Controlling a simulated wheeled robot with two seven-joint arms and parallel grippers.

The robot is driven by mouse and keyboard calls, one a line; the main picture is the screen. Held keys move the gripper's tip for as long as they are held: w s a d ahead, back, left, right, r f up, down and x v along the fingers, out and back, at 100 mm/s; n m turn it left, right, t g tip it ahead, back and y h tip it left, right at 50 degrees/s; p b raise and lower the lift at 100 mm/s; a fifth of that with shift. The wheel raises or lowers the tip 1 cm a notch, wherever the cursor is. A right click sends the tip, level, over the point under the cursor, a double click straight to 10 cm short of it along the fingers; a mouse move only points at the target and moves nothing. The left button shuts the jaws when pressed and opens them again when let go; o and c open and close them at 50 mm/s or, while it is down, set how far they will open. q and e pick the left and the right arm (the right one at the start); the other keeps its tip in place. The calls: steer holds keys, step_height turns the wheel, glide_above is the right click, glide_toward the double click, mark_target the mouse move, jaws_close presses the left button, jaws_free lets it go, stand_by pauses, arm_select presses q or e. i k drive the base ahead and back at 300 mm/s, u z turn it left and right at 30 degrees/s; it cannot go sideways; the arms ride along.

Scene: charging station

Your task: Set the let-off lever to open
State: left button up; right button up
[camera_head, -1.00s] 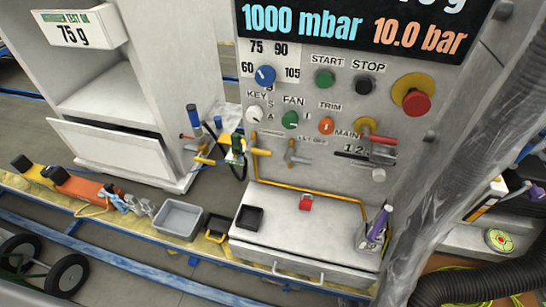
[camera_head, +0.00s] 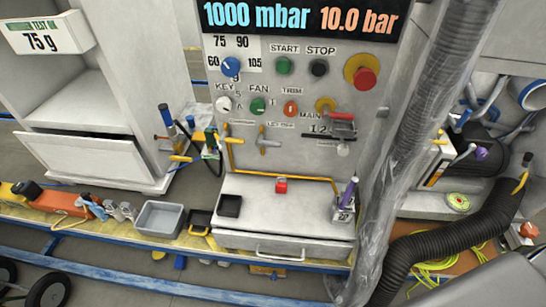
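The let-off lever (camera_head: 265,142) appears to be the small valve low on the grey control panel (camera_head: 300,155), below the green FAN knob. It has an upright orange-yellow part and a grey part reaching right. The small label beside it is blurred, and I cannot tell whether the valve is open or closed. A similar yellow-handled valve (camera_head: 230,150) is to its left, at the yellow pipe. Neither of my grippers shows in the head view.
A plastic-wrapped column (camera_head: 420,130) and black corrugated hose (camera_head: 450,245) stand right. A grey bin (camera_head: 160,218) and tools line the yellow bench.

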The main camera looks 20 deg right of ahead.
mark_target(260, 142)
steer(key=k, duration=0.65)
steer(key=z, duration=1.4)
steer(key=i, duration=0.5)
steer(key=z, duration=0.05)
